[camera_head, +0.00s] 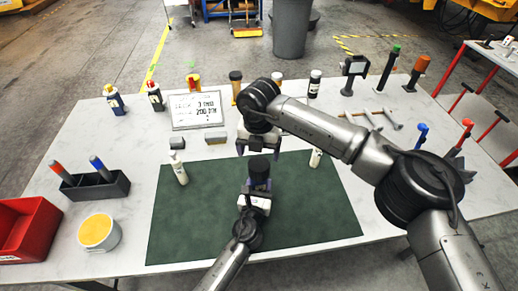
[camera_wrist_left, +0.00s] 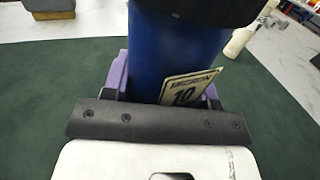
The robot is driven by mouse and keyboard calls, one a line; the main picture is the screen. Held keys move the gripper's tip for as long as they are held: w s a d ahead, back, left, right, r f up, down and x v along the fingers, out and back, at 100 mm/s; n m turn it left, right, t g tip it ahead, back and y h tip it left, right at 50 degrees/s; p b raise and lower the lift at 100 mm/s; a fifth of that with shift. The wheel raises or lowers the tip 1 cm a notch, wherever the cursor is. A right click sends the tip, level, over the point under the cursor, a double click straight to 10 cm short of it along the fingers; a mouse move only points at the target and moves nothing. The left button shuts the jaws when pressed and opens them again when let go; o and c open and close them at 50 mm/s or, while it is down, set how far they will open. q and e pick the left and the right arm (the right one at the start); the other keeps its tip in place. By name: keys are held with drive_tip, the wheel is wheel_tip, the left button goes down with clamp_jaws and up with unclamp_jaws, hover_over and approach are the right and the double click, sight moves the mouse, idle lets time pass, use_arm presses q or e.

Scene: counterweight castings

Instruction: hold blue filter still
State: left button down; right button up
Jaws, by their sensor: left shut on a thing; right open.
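The blue filter is a blue cylinder with a black top (camera_wrist_left: 180,45) in the left wrist view. In the head view its dark top (camera_head: 259,168) shows above the green mat (camera_head: 185,225). My left gripper (camera_head: 257,186) is shut on the filter, its purple fingers on either side of it in the wrist view. A pale tag marked 10 (camera_wrist_left: 188,88) stands tilted against the filter's side. My right gripper (camera_head: 258,151) is open and points down just beyond the filter's top. The filter's lower part is hidden by my left gripper.
White bottles stand left (camera_head: 180,173) and right (camera_head: 316,157) on the mat. A black holder (camera_head: 95,187), a yellow-topped tub (camera_head: 99,233) and a red bin (camera_head: 28,230) are at left. The mat's front is clear beside my left arm.

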sight(259, 164)
drive_tip(key=m, duration=0.4)
drive_tip(key=shift+f+m, duration=0.2)
drive_tip(key=shift+m, duration=0.4)
drive_tip(key=shift+f, duration=3.8)
drive_tip(key=shift+c, duration=0.2)
